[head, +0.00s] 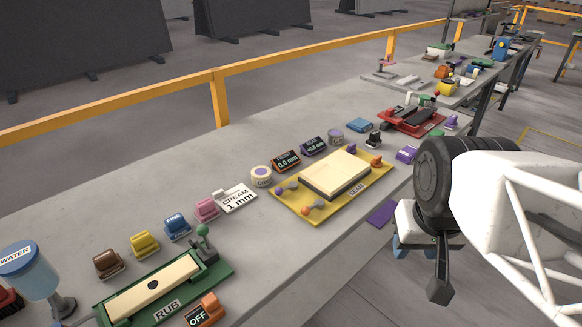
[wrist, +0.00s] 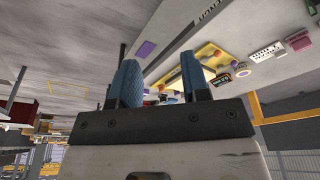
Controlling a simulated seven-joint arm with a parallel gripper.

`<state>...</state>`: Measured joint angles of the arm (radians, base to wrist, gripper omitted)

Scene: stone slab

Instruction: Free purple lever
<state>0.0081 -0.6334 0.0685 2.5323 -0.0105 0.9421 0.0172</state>
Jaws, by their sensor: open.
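The yellow SEAM board (head: 283,207) bears a cream slab (head: 335,174) and small levers at its corners. A purple-knobbed lever (head: 281,190) is at its left corner, and another purple knob (head: 351,148) is at its far corner. Orange knobs are at the near left (head: 306,210) and right (head: 376,160) corners. My gripper (head: 425,252) is open and empty, off the bench's front edge, right of the board and apart from it. In the wrist view, its two blue fingers (wrist: 160,68) stand apart, and the board (wrist: 207,58) shows partly behind the right finger.
A purple pad (head: 381,213) lies at the bench's front edge. Displays (head: 286,161), a round tub (head: 261,176) and a CREAM card (head: 235,199) stand behind and left of the board. A green RUB fixture (head: 222,270) is at the near left. A red device (head: 413,118) stands beyond.

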